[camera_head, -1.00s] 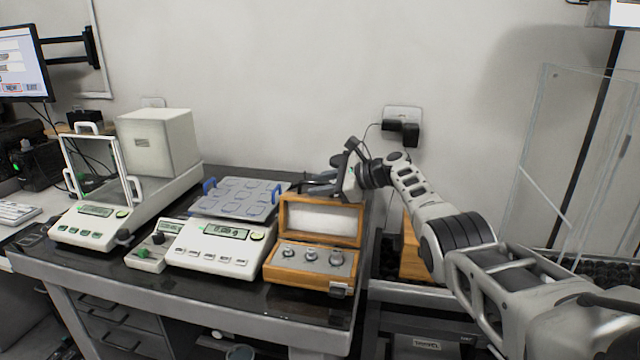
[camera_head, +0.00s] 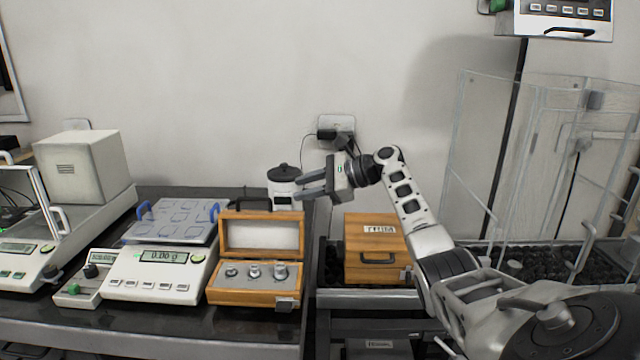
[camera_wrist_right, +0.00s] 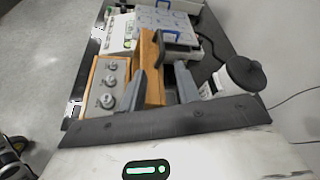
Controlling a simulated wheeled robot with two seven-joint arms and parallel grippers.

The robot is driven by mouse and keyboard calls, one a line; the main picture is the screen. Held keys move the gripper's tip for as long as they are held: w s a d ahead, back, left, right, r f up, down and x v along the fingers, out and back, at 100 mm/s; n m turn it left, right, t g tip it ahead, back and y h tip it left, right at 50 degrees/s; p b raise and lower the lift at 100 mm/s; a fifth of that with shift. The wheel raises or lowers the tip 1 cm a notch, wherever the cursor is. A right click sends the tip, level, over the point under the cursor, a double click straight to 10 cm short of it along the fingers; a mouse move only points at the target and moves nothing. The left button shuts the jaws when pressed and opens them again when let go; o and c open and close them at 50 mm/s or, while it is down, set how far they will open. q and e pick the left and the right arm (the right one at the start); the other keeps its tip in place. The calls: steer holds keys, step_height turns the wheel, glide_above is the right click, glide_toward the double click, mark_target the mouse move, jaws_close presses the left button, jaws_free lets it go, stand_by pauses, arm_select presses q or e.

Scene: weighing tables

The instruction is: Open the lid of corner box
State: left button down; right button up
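An orange wooden box (camera_head: 254,297) sits at the right front corner of the left table, its lid (camera_head: 262,236) standing open and upright. Metal weights stand in its grey insert. In the right wrist view the lid (camera_wrist_right: 152,68) stands beyond and between my fingers, its dark handle (camera_wrist_right: 178,46) on the outer side. A second wooden box (camera_head: 374,262), labelled, is shut on the right-hand table. My right gripper (camera_head: 304,184) is open and empty, pointing left above and behind the lid's right end. It shows also in the right wrist view (camera_wrist_right: 163,84). My left gripper is out of view.
A white jar with a black lid (camera_head: 285,187) stands behind the open box, close to my right fingers. A balance (camera_head: 150,275) with a blue-handled tray (camera_head: 172,222) is left of the box. A clear glass enclosure (camera_head: 480,165) stands at right.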

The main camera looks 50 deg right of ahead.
steer(key=v, duration=0.3)
steer(key=shift+s+d+r, duration=0.1)
steer(key=shift+s+r, duration=0.05)
steer(key=shift+s, duration=0.05)
stand_by(0.4)
